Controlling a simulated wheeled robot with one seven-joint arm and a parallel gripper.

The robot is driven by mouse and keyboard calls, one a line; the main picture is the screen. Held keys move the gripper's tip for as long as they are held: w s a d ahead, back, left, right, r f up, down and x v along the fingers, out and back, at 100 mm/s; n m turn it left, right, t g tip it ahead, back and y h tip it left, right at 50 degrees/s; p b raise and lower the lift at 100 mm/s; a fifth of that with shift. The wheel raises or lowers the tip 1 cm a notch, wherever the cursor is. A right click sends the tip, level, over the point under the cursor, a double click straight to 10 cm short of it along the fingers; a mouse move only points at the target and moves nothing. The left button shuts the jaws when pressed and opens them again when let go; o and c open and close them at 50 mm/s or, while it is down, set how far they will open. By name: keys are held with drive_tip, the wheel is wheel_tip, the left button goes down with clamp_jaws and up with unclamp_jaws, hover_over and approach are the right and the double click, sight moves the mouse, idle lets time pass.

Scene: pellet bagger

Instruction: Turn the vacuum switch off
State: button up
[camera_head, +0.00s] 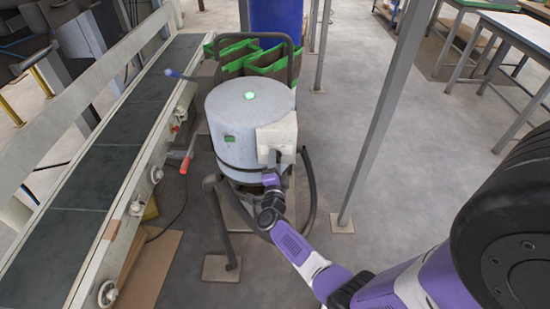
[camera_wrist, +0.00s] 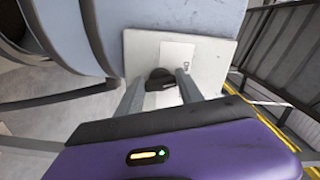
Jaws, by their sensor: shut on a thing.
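The vacuum (camera_head: 245,110) is a grey drum with a green lit spot on its lid, standing in the middle of the head view. A pale switch plate (camera_head: 278,135) is fixed to its right front side. It also shows in the wrist view (camera_wrist: 215,52). The black vacuum switch (camera_wrist: 160,80) sits on the plate's lower part. My gripper (camera_wrist: 158,88) is at the plate, with its two grey fingers on either side of the switch and shut on it. In the head view, my gripper (camera_head: 272,165) is small and partly hides the switch.
A conveyor (camera_head: 105,140) with knobs and a red handle (camera_head: 186,162) runs along the left. A grey post (camera_head: 385,120) stands right of the vacuum. A dark hose (camera_head: 312,185) loops around the drum. Green-edged boxes (camera_head: 270,62) are behind it.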

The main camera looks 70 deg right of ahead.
drive_tip(key=shift+f+n+p, duration=0.1)
drive_tip(key=shift+n+p, duration=0.4)
drive_tip(key=shift+n, duration=0.7)
drive_tip(key=o, duration=1.4)
drive_tip(key=shift+a, duration=0.1)
drive_tip(key=p+v, duration=0.1)
drive_tip(key=v, duration=0.6)
drive_tip(key=shift+s+a, duration=0.15)
drive_tip(key=shift+a, duration=0.15)
